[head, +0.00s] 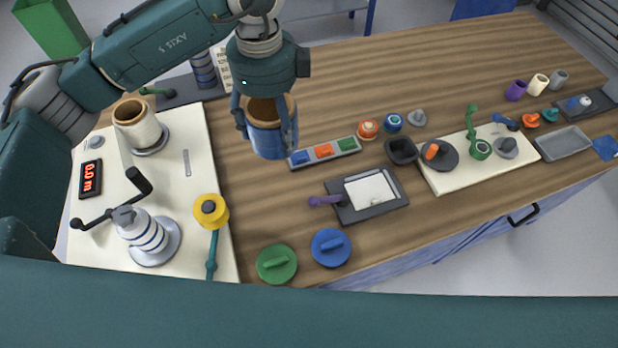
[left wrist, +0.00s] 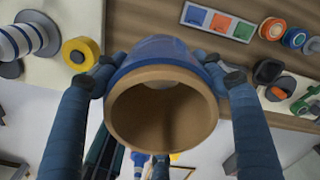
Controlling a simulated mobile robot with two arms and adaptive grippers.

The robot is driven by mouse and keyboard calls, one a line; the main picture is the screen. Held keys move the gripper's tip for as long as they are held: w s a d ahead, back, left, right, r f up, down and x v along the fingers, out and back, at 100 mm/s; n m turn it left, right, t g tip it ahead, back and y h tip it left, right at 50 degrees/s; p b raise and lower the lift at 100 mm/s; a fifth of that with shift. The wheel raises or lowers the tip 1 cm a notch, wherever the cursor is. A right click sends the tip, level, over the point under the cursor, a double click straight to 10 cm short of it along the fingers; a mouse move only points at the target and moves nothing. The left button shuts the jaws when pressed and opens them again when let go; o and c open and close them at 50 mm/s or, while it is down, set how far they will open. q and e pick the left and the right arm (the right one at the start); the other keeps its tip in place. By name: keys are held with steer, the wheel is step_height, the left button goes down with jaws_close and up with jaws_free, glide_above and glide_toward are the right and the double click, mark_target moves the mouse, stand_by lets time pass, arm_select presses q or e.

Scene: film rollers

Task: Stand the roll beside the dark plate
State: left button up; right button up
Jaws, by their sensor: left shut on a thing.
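A blue roll with a brown cardboard core (head: 268,138) is held in my left gripper (head: 266,122), its fingers on either side of it. It is roughly upright, open end up, above the wooden table. In the left wrist view the roll's open core (left wrist: 162,112) faces the camera between both fingers (left wrist: 160,90). A dark plate (head: 383,211) with a white sheet on it lies on the table, right of and below the roll in the head view. Another dark plate (head: 178,97) lies at the back left, partly hidden by my arm. My right gripper is not in view.
A white board (head: 188,205) at left carries a cream roll (head: 138,124) and a cranked roller (head: 146,234). A three-colour strip (head: 325,151) lies close to the held roll. Green (head: 277,264) and blue (head: 331,247) knobbed discs sit near the front edge. The table's back middle is clear.

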arm_select(q)
step_height(320, 180, down, 16)
steer(key=p, duration=0.4)
steer(key=shift+w+d+f, duration=0.1)
steer(key=shift+d+f, duration=0.05)
step_height(320, 180, down, 3)
steer(key=shift+f+p, duration=0.2)
steer(key=shift+p, duration=0.35)
steer(key=shift+f, duration=0.2)
steer(key=shift+f, duration=0.2)
steer(key=o, duration=1.3)
steer(key=shift+o, duration=0.2)
